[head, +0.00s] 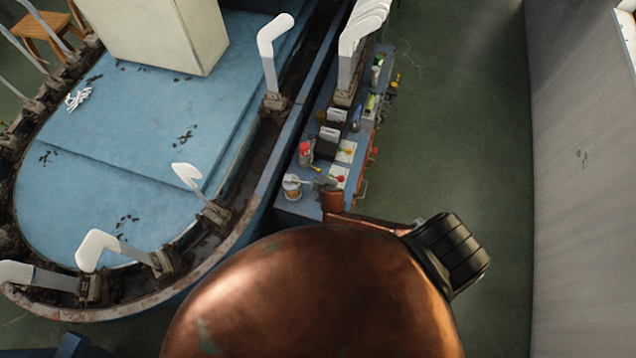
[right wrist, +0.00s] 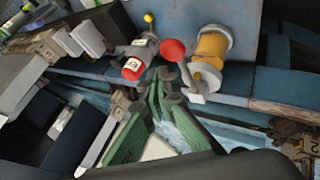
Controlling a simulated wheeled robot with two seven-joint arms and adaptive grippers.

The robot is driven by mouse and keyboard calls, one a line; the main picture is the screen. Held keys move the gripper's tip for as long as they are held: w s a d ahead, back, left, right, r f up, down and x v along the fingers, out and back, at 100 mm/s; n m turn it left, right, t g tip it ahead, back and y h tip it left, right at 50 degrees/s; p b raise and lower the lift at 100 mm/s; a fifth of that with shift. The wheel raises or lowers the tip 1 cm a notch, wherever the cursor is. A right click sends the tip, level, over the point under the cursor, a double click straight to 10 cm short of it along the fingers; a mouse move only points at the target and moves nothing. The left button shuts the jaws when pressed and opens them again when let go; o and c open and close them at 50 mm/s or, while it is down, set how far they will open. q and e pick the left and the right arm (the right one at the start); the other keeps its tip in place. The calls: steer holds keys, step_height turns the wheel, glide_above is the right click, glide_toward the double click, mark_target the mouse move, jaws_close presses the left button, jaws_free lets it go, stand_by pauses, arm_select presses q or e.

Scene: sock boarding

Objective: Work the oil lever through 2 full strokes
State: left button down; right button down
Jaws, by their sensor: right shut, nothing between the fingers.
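The oil lever (right wrist: 194,94) shows in the right wrist view as a short pale arm with a red ball knob, beside an amber oil cup (right wrist: 211,47). In the head view the cup (head: 291,190) stands at the near end of the blue bench, and my right gripper (head: 322,182) is just to its right. My right gripper (right wrist: 167,82) is shut and empty, its green fingers meeting just below and left of the red knob. I cannot tell whether they touch the lever. My copper-coloured arm hides the foreground of the head view. My left gripper is not in view.
White sock forms (head: 361,35) rise at the bench's far end, and more ring the blue oval machine (head: 150,125). Green floor (head: 460,110) is free at right.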

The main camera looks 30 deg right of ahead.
stand_by(0.3)
steer(key=r+p, duration=0.5)
steer(key=shift+w+a, duration=0.2)
steer(key=shift+w, duration=0.05)
stand_by(0.4)
